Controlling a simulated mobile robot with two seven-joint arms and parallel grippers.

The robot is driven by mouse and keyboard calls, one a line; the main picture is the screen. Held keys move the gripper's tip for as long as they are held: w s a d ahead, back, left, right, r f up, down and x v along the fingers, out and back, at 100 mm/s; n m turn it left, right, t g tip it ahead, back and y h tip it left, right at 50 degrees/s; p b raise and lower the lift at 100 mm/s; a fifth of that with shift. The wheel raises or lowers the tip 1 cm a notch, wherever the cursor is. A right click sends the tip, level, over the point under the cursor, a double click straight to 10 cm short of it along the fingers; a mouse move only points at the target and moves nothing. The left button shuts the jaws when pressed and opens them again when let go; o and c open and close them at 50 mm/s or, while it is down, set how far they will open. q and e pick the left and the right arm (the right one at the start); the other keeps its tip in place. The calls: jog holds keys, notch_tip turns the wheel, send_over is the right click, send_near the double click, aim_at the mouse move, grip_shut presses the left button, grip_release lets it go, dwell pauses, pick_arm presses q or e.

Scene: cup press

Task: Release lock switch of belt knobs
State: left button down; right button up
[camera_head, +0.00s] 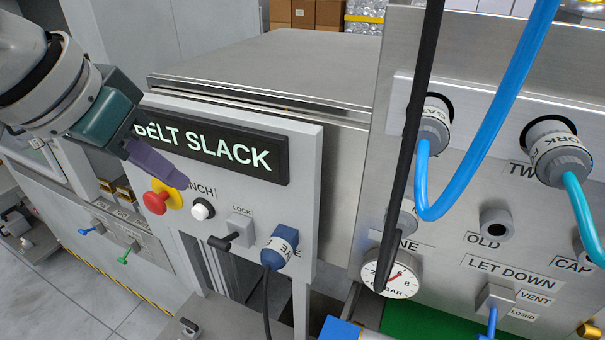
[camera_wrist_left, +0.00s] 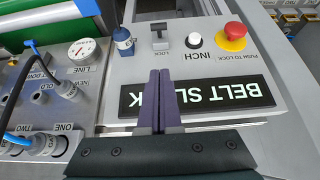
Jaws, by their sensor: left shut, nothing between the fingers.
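The lock switch (camera_head: 239,230) is a small grey block with a black-tipped lever, under the LOCK label on the white BELT SLACK panel. Its lever points left and slightly down in the head view. It also shows in the left wrist view (camera_wrist_left: 160,36), beyond my fingers. My left gripper (camera_head: 183,183) is shut and empty, its purple fingers in front of the panel's left part, up and left of the switch. In the left wrist view the closed fingers (camera_wrist_left: 159,74) overlap the BELT SLACK sign. My right gripper is not in view.
Beside the switch are a white INCH button (camera_head: 202,209), a red mushroom button (camera_head: 156,202) on yellow, and a blue plug (camera_head: 280,247) with a hanging cable. To the right are a pressure gauge (camera_head: 392,278) and blue hoses (camera_head: 490,125) across the steel panel.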

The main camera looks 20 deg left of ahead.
pick_arm(q)
jog(key=shift+a, duration=0.1)
send_over(226, 238)
jog(key=s, duration=0.2)
notch_tip(226, 238, down, 8)
jog(key=shift+w+a, duration=0.15)
jog(key=f, duration=0.2)
jog(key=f+p, duration=0.1)
jog(key=shift+s+f, duration=0.2)
jog(key=shift+s, duration=0.05)
jog(key=shift+s+f, duration=0.1)
jog(key=shift+f, duration=0.45)
